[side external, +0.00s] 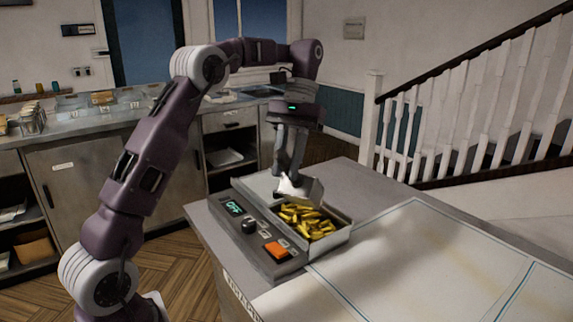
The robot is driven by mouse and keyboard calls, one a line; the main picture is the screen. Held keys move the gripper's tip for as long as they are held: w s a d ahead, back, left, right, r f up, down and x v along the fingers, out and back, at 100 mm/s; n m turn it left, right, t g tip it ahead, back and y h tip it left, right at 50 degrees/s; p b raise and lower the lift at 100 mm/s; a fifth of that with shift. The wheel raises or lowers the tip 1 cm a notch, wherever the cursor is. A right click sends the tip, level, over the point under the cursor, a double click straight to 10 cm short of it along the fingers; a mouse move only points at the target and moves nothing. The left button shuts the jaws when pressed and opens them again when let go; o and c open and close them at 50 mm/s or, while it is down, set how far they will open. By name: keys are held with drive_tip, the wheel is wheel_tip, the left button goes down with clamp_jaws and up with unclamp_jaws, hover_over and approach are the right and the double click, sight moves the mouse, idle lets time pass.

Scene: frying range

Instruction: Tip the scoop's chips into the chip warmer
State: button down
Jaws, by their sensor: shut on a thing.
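The chip warmer (268,262) is a low grey metal box on the counter, with a knob, an orange button and a display reading OFF. Golden chips (306,219) lie in its open well. My gripper (287,172) points down above the warmer's back part and is shut on the scoop. The scoop (303,189) is pale metal and appears tilted, just above the back end of the chips. Its inside is not visible, so I cannot tell whether it holds chips. My fingers hide its grip.
The grey counter (365,190) is clear behind and right of the warmer. A large pale panel (420,265) covers its right part. A back counter (110,118) holds several containers. A white stair railing (470,100) stands at right.

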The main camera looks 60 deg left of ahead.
drive_tip(key=shift+s, duration=0.1)
drive_tip(key=shift+s+d+f+t+y, duration=0.25)
drive_tip(key=shift+s+d+f+t, duration=0.2)
drive_tip(key=shift+s+f, duration=0.15)
drive_tip(key=shift+s+d+f+t+y, duration=0.25)
drive_tip(key=shift+s+d+f+t, duration=0.1)
drive_tip(key=shift+s+f+t, duration=0.25)
drive_tip(key=s+d+f+t+y, duration=0.2)
drive_tip(key=s+f+t+y, duration=0.1)
drive_tip(key=s+f+t, duration=0.1)
wheel_tip(320, 180, down, 2)
drive_tip(key=shift+s+d+f+t, duration=0.1)
drive_tip(key=shift+s+d+t, duration=0.3)
drive_tip(key=shift+t, duration=0.25)
drive_tip(key=shift+a, duration=0.1)
